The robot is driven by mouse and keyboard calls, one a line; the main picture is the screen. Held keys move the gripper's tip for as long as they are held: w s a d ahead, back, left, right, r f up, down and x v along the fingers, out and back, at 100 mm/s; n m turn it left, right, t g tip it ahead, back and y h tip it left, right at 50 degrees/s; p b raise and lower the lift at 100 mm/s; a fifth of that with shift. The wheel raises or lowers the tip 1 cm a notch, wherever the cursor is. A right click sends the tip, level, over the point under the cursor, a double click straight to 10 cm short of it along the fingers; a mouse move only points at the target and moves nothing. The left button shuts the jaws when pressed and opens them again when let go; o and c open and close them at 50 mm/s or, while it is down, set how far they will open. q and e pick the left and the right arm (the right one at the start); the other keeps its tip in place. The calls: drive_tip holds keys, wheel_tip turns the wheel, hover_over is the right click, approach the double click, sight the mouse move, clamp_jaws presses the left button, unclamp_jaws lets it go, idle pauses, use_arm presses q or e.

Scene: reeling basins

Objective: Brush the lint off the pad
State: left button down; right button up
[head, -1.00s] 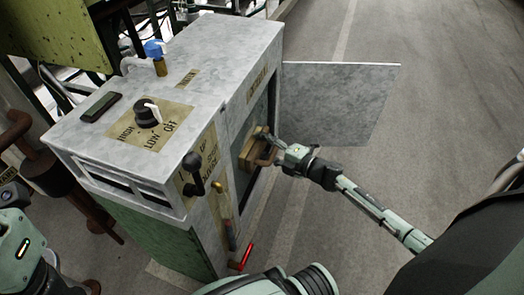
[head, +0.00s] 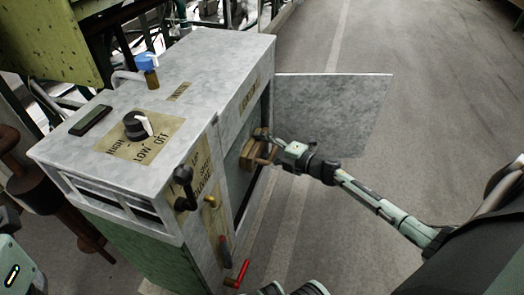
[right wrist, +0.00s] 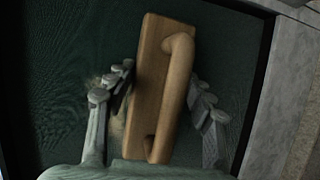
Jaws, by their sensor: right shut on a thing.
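My right gripper (head: 274,147) is shut on a wooden brush (head: 254,149) at the open side of the grey cabinet (head: 180,75). In the right wrist view, the fingers of my right gripper (right wrist: 162,98) stand either side of the brush, a pale wood block (right wrist: 152,75) with a curved handle. The brush lies over the dark green pad (right wrist: 65,75), and its bristles are hidden. Faint tan fuzz, seemingly lint (right wrist: 108,80), shows by the left fingers; whether more lies under the brush is hidden.
The cabinet's grey door (head: 335,110) stands open beyond my right gripper. A black lever (head: 184,188), a red handle (head: 241,272) and a dial (head: 138,124) stick out from the cabinet. The floor (head: 440,120) to the right is clear.

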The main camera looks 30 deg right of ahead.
sight(259, 147)
drive_tip(key=shift+s+a+r+p, duration=1.1)
drive_tip(key=shift+a+r+p, duration=0.2)
drive_tip(key=shift+p, duration=0.95)
drive_tip(key=shift+s+a+p, duration=0.65)
drive_tip(key=shift+s+a, duration=0.55)
drive_tip(key=shift+a, duration=0.2)
drive_tip(key=shift+s+a+p, duration=0.6)
drive_tip(key=shift+s+a, duration=0.6)
drive_tip(key=shift+a, duration=0.15)
drive_tip(key=shift+r+p, duration=1.15)
drive_tip(key=shift+p, duration=0.05)
drive_tip(key=shift+w+d+f, duration=0.1)
drive_tip(key=shift+d, duration=0.1)
drive_tip(key=shift+w+d+b, duration=0.9)
drive_tip(key=shift+w+d, duration=1.15)
drive_tip(key=shift+d, duration=0.2)
drive_tip(key=shift+w+d+b, duration=1.2)
drive_tip(key=shift+w+d, duration=0.9)
drive_tip(key=shift+d, duration=0.2)
